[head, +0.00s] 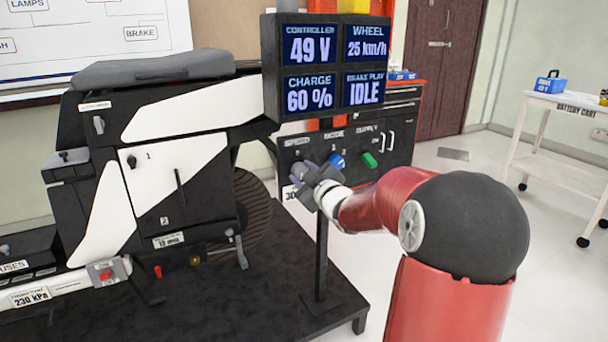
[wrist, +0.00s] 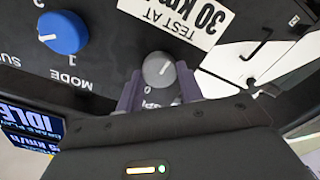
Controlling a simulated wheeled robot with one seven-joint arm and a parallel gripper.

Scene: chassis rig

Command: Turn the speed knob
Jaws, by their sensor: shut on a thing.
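The grey speed knob (wrist: 157,70) sits on the black control panel (head: 290,155). My gripper (wrist: 160,88) has a finger on each side of the knob and is shut on it. The wrist view is upside down; a pale line on the knob's face points to the upper right there. A 0 mark shows beside the knob. In the head view my gripper (head: 311,174) is at the panel's left part and hides the knob. The display (head: 327,66) reads WHEEL 25 km/h, CONTROLLER 49 V, CHARGE 60 % and BRAKE PLAY IDLE.
A blue MODE knob (head: 337,161) is close to my gripper, with a green switch (head: 369,160) further right. A "TEST AT 30 km/h" label (wrist: 182,18) is beside the grey knob. The chassis (head: 160,165) stands left on a black platform (head: 240,290).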

